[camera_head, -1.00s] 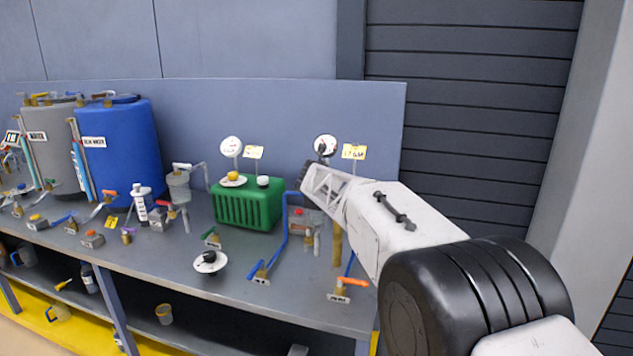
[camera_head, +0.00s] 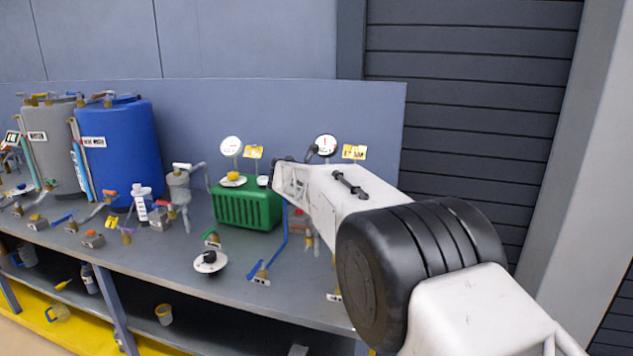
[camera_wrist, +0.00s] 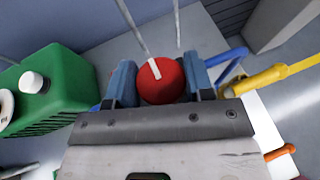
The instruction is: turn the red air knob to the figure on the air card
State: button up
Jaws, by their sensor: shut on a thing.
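The red air knob (camera_wrist: 160,82) is round with a pale pointer stripe on top, seen in the wrist view. My gripper (camera_wrist: 160,85) is shut on it, one blue-grey jaw on each side. The stripe points up and slightly left in that view. A white round gauge (camera_head: 326,145) stands just left of that card.
A green ribbed box (camera_head: 247,205) stands left of my gripper. Another gauge (camera_head: 231,146) and yellow card (camera_head: 253,152) are behind it. A blue lever (camera_head: 258,272) and a black knob on a white dial (camera_head: 210,261) are nearer the bench front. A yellow pipe (camera_wrist: 262,80) passes right of the gripper.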

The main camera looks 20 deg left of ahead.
jog(key=shift+w+m+g+h, duration=0.1)
jog(key=shift+m+g+h, duration=0.8)
jog(key=shift+m+h, duration=0.6)
jog(key=shift+m+g+h, duration=0.9)
jog(key=shift+m+h, duration=0.6)
jog(key=shift+m+g+h, duration=1.3)
jog(key=shift+m+g, duration=0.6)
jog(key=shift+m, duration=0.1)
jog(key=shift+m+g, duration=0.3)
jog(key=shift+g, duration=0.1)
jog(key=o, duration=0.9)
jog(key=shift+o, duration=0.2)
jog(key=v, duration=0.7)
jog(key=shift+a, duration=0.35)
jog(key=shift+r, duration=0.1)
